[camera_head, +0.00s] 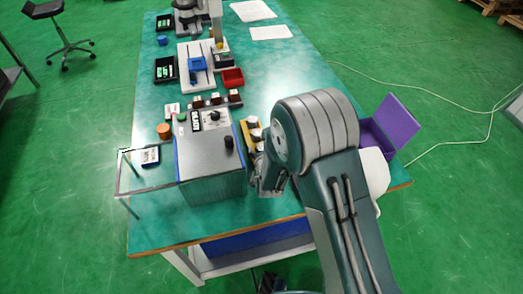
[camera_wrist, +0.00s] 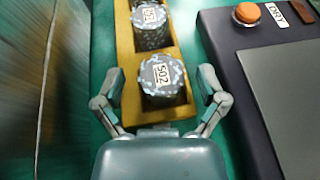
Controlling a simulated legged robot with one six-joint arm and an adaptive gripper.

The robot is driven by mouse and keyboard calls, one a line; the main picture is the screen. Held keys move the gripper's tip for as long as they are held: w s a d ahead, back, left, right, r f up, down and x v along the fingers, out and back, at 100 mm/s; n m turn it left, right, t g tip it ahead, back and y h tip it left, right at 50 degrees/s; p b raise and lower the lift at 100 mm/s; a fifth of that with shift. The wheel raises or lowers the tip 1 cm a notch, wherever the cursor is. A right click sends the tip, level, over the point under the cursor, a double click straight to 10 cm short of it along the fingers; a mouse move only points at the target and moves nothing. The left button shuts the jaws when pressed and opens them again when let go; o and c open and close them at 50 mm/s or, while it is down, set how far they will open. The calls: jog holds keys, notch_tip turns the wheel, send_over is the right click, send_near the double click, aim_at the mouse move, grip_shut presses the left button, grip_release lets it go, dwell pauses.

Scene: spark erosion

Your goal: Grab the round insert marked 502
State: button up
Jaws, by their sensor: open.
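The round insert marked 502 (camera_wrist: 162,78) is a dark grey, speckled cylinder with a white label. It stands in a yellow tray (camera_wrist: 125,60), in the middle of the wrist view. Another round insert (camera_wrist: 150,25) with a white label stands behind it in the same tray. My gripper (camera_wrist: 162,86) is open, with one finger on each side of the 502 insert.
A purple open box (camera_head: 394,124) is at the right table edge.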

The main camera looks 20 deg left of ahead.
jog(key=shift+w+f, duration=0.1)
jog(key=shift+w, duration=0.1)
grip_shut()
dwell(0.3)
